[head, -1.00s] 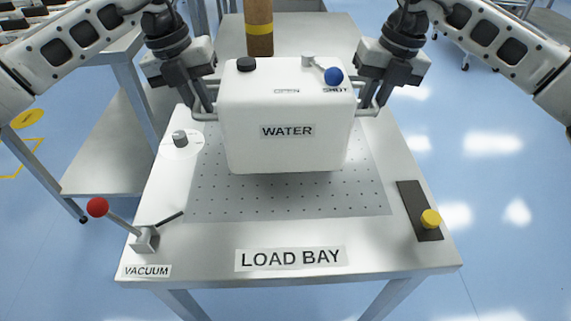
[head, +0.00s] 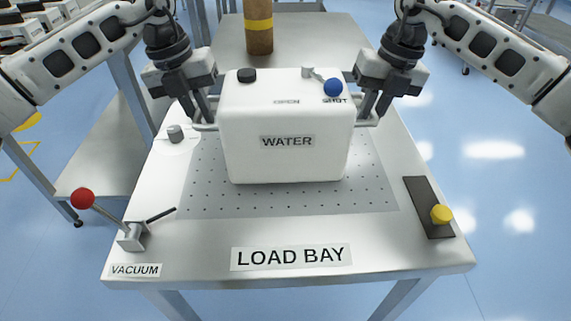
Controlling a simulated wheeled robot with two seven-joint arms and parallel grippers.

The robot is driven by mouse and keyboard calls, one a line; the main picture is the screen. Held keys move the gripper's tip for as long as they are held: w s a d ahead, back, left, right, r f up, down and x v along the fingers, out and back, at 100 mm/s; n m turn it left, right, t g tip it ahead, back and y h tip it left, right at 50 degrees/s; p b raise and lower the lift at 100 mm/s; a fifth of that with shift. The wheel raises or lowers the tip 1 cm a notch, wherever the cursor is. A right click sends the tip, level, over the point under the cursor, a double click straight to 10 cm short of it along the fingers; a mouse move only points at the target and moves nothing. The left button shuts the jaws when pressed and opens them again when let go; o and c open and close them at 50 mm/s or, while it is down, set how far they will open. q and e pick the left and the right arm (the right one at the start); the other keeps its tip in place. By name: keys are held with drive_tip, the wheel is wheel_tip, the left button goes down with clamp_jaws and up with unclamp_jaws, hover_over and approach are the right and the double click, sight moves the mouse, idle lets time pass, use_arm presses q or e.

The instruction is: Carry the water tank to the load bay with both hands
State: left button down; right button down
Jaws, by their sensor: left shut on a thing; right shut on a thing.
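The white water tank (head: 285,160), labelled WATER, is upright over the perforated plate of the load bay table (head: 195,240). It has a black cap (head: 246,75) and a blue-knobbed valve lever (head: 333,87) by the SHUT mark. My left gripper (head: 207,117) is shut on the tank's left side handle. My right gripper (head: 372,115) is shut on its right side handle. I cannot tell whether the tank's underside touches the plate.
A red-knobbed vacuum lever (head: 82,199) stands at the table's front left. A yellow knob (head: 441,214) sits on a dark strip at the right. A brown cylinder (head: 258,27) stands on the table behind. The front strip of the load bay is clear.

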use_arm(q)
drive_tip(key=c, duration=1.6)
unclamp_jaws()
use_arm(e)
drive_tip(key=c, duration=1.6)
unclamp_jaws()
use_arm(q)
drive_tip(key=shift+o, duration=0.7)
drive_tip(key=shift+s, duration=0.15)
use_arm(e)
drive_tip(key=shift+o, duration=0.7)
drive_tip(key=shift+s, duration=0.15)
drive_tip(key=shift+r, duration=0.25)
use_arm(q)
wheel_tip(320, 180, up, 12)
drive_tip(key=a, duration=0.2)
drive_tip(key=shift+a, duration=0.2)
use_arm(e)
wheel_tip(320, 180, up, 11)
drive_tip(key=d, duration=0.2)
drive_tip(key=shift+d+r, duration=0.2)
